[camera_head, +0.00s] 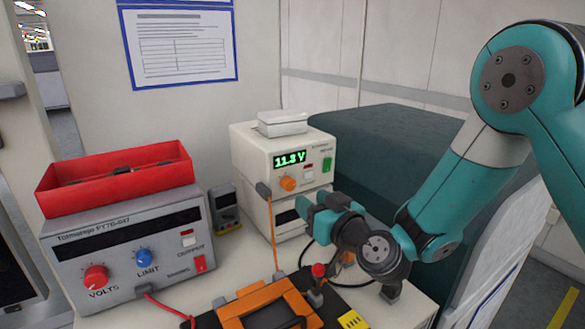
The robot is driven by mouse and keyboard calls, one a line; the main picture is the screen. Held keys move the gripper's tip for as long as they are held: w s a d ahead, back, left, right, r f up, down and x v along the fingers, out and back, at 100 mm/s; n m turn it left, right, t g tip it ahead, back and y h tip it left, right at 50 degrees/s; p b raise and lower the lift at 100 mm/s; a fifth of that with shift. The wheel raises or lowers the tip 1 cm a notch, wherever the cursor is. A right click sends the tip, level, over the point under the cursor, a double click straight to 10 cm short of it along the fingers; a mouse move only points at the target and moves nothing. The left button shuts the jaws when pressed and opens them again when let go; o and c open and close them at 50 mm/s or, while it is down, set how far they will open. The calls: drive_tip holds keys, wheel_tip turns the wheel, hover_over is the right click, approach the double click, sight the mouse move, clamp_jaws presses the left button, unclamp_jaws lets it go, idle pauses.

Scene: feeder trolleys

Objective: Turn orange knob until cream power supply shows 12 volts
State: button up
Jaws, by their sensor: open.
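The cream power supply (258,150) stands at the back middle of the table, on top of another cream unit. Its green display (289,159) reads what looks like 11.3 V or 11.8 V; the middle digit is hard to tell. The orange knob (288,183) is on its front, below the display. My gripper (303,208) is in front of the supply, below and right of the orange knob, apart from it as far as I can see. It is open and I see nothing in it. The wrist partly hides the lower unit.
A grey power supply (130,282) with a red and a blue knob stands at left, a red tray (118,180) on top. A small meter (226,208) stands between the supplies. An orange frame (268,306) and cables lie in front. A dark green box (385,150) is behind my arm.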

sight(291, 185)
drive_tip(key=p+x, duration=0.6)
drive_tip(key=p, duration=0.1)
drive_tip(key=shift+w+a+r, duration=0.2)
drive_tip(key=shift+a, duration=0.05)
drive_tip(key=shift+w+a+f+p, duration=0.2)
drive_tip(key=shift+w+a+p, duration=0.2)
drive_tip(key=shift+w, duration=0.15)
drive_tip(key=shift+d, duration=0.1)
drive_tip(key=c, duration=0.7)
drive_tip(key=shift+o, duration=0.3)
